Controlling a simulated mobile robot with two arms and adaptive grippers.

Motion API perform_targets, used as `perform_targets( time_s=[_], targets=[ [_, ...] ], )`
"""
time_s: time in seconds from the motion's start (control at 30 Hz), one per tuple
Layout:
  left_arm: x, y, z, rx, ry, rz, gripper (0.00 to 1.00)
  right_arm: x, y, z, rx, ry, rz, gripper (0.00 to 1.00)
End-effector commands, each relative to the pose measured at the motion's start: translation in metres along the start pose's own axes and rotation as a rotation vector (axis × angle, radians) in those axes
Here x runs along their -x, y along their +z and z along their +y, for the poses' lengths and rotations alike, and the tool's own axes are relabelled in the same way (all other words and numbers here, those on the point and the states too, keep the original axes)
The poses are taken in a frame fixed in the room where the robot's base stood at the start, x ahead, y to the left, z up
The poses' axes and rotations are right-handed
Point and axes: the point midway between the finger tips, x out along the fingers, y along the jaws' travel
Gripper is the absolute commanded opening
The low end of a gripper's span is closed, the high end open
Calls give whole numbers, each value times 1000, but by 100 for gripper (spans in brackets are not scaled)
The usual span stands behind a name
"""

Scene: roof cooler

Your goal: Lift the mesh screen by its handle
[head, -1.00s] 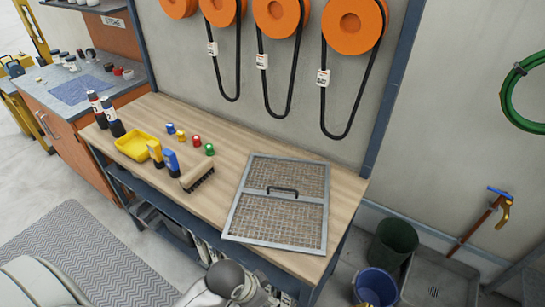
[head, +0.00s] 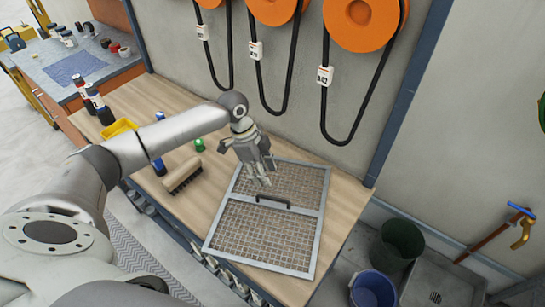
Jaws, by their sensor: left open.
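The mesh screen (head: 264,235) lies flat on the wooden workbench, a grey metal frame with brownish mesh. Its dark handle (head: 273,200) is on the crossbar in the middle of the frame. My left gripper (head: 264,181) is open and empty, pointing down above the upper left part of the screen, a little beyond the handle and left of it. I cannot tell its exact height above the mesh. My right gripper is not in view.
A brush (head: 183,176) lies on the workbench (head: 147,99) left of the screen. A yellow tray (head: 119,129) and bottles are partly behind my left arm. Orange reels (head: 362,22) with hanging black cords are on the wall. A blue bucket (head: 373,290) stands on the floor at right.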

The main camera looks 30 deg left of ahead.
Motion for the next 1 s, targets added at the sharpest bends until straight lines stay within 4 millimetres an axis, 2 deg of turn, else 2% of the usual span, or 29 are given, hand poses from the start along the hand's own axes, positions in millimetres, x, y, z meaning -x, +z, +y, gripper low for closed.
perform_targets(
  time_s=[0.07, 0.13, 0.33, 0.4, 0.47, 0.57, 0.7, 0.8, 0.9, 1.0],
  targets=[
    [-1, 2, -1, 0, 2, 1, 43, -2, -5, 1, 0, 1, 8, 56],
    [-4, 2, -1, 0, 2, 1, 43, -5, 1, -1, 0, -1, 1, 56],
    [-24, 2, -1, 0, 1, 1, 43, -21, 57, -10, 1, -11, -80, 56],
    [-34, 3, -1, 0, 0, 1, 43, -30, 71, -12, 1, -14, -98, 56],
    [-43, 3, -1, -1, 0, 1, 43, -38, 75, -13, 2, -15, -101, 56],
    [-59, 3, -1, -1, -1, 1, 43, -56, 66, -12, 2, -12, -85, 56],
    [-80, 3, -1, -1, -1, 1, 43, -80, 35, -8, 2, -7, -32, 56],
    [-96, 1, 0, 2, 3, 1, 43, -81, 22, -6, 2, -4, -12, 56],
    [-110, 1, 0, 1, 1, 2, 43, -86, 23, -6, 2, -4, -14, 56],
    [-117, 1, -1, 2, 1, 2, 43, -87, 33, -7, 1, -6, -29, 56]
  ],
)
